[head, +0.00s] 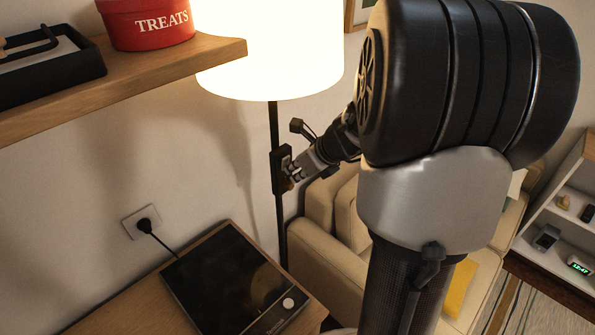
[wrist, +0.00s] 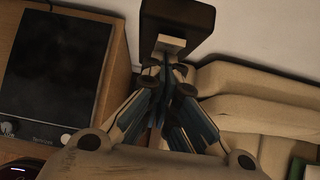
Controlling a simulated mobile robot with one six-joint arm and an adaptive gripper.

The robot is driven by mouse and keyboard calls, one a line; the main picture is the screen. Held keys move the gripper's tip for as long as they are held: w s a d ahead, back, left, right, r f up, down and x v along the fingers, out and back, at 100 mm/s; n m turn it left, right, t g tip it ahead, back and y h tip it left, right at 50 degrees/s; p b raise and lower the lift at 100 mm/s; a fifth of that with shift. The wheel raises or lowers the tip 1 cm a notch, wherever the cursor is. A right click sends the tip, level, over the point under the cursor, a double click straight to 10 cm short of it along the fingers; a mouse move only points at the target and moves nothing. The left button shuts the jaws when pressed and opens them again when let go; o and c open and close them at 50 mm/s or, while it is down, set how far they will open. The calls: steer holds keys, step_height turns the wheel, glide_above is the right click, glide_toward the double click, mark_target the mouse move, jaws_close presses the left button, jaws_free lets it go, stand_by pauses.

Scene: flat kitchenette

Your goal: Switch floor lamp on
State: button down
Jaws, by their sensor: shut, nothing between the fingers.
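The floor lamp has a wide shade (head: 275,50) that glows bright white and a thin dark pole (head: 281,225). A dark switch box (head: 278,160) sits on the pole. In the wrist view the switch box (wrist: 178,18) is at the top, with a pale switch piece (wrist: 171,44) on its near side. My gripper (head: 290,178) is at the box in the head view. In the wrist view my gripper (wrist: 168,70) is shut and empty, its tips just below the pale piece. I cannot tell whether they touch it.
A beige sofa (head: 325,255) stands behind and right of the pole. A wooden counter (head: 150,305) with a black hob (head: 235,280) is at the lower left. A wooden shelf (head: 120,85) with a red treats tin (head: 150,22) juts in at the upper left.

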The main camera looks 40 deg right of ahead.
steer(key=shift+r, duration=0.15)
steer(key=shift+r+p, duration=0.75)
steer(key=shift+p, duration=0.15)
